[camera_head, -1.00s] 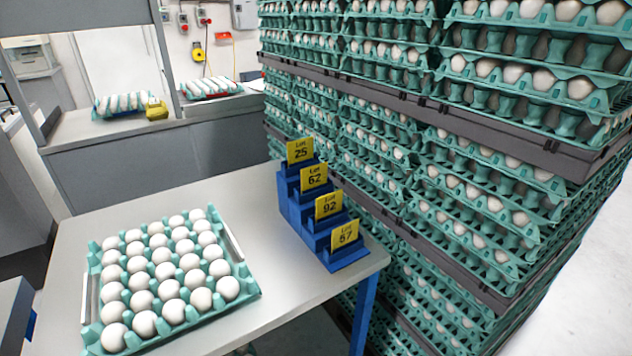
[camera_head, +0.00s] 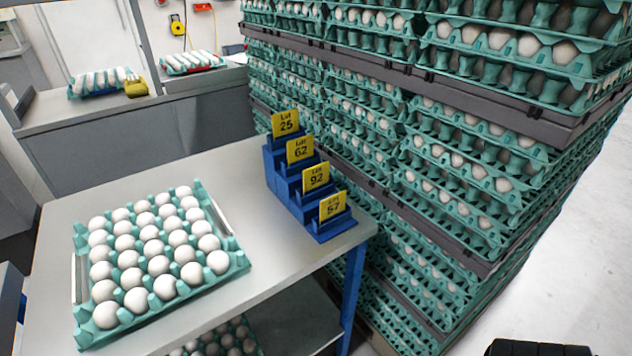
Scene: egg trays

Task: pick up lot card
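Several yellow lot cards stand upright in a blue stepped holder (camera_head: 320,228) at the right edge of the grey table. From back to front they are Lot 25 (camera_head: 285,123), Lot 62 (camera_head: 300,150), Lot 92 (camera_head: 316,176) and Lot 57 (camera_head: 332,206). A black part (camera_head: 540,348), seemingly of my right gripper, just enters at the bottom right, well apart from the cards. Its fingers are not visible. My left gripper is not in view.
A teal tray (camera_head: 238,262) of white eggs lies on the table (camera_head: 215,325) left of the holder. A tall stack of egg trays (camera_head: 440,190) stands close behind and right of it. More eggs sit on a lower shelf. The tabletop between tray and holder is clear.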

